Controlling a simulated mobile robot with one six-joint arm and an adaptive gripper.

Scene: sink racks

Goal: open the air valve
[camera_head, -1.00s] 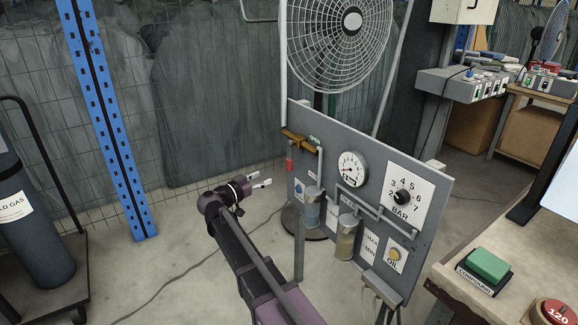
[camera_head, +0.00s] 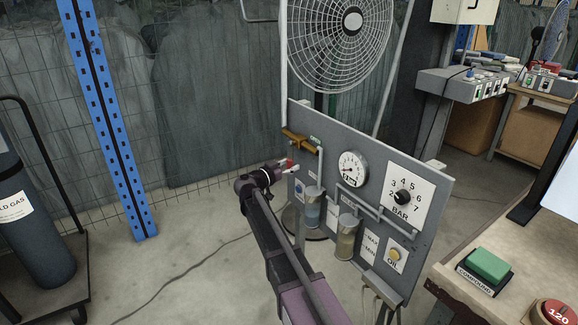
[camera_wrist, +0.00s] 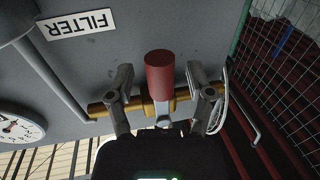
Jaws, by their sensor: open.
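My gripper (camera_head: 287,167) is at the handle. In the wrist view my gripper (camera_wrist: 160,92) is open, with one finger on each side of the red handle and gaps between. The brass pipe (camera_wrist: 103,109) runs across behind the fingers.
The panel (camera_head: 335,128) carries a pressure gauge (camera_head: 353,168), a BAR knob (camera_head: 403,197) and filter bowls (camera_head: 312,212). A wire mesh fence and a fan (camera_head: 340,45) stand behind. A wooden bench (camera_head: 460,280) is at right.

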